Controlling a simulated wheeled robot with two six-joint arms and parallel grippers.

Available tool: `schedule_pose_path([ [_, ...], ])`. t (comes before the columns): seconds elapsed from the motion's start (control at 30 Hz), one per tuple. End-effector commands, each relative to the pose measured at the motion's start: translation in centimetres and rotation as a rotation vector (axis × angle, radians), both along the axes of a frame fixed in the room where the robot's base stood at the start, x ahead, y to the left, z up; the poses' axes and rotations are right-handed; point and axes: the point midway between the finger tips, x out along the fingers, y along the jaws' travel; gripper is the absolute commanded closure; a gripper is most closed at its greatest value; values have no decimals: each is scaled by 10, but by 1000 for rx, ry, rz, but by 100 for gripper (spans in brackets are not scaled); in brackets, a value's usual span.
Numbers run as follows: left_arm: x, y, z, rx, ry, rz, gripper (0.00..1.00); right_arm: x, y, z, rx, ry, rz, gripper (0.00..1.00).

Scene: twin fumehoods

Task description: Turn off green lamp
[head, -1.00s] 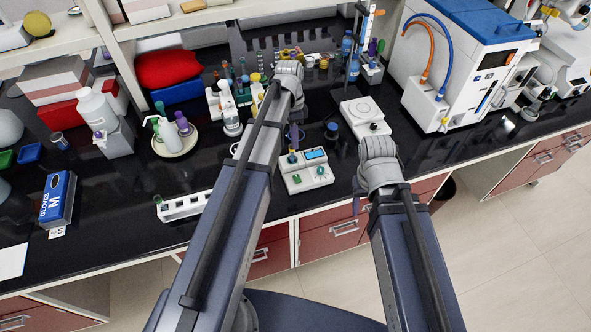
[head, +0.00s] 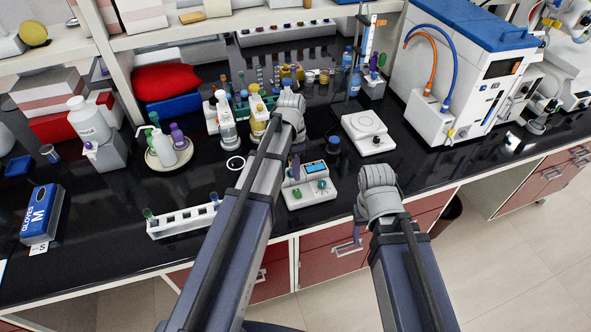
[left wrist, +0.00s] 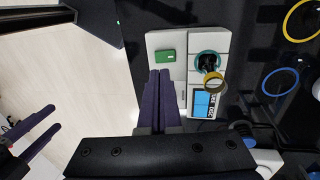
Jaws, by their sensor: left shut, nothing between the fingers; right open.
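A small white benchtop device (head: 308,190) with a blue screen and a knob stands at the front of the black bench. In the left wrist view, the device (left wrist: 165,40) shows a small green rectangular lamp (left wrist: 171,55), with a cyan-ringed knob and the blue screen (left wrist: 205,104) to its right. My left gripper (left wrist: 159,72) is shut and empty, its dark purple fingertips just below the lamp in that view. I cannot tell whether they touch the device. In the head view, my left gripper (head: 295,167) is partly hidden by its arm. My right gripper (left wrist: 38,130) is open and empty, in front of the bench.
A white tube rack (head: 185,222) is left of my left arm. A white stirrer plate (head: 367,133) and a blue-capped bottle (head: 333,145) stand behind and right of the device. A glove box (head: 43,213) lies far left.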

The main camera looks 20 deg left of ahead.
Motion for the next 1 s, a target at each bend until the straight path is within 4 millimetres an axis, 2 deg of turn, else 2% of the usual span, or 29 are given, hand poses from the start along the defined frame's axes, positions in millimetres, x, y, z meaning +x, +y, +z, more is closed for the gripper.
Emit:
schedule_pose_path([
  [0.03, -2, -1, -15, 0, 0, 0, 100, 0, 0, -15, 0, 0, 0, 43],
  [0.4, -9, -6, -58, 0, 0, 0, 100, 0, 0, -58, 0, 0, -1, 43],
  [0.87, -10, -7, -61, 2, -2, 0, 100, 0, 0, -61, 0, 0, -2, 43],
  [1.0, -19, -11, -70, 47, -68, -2, 100, 0, 0, -67, 0, 0, -2, 43],
])
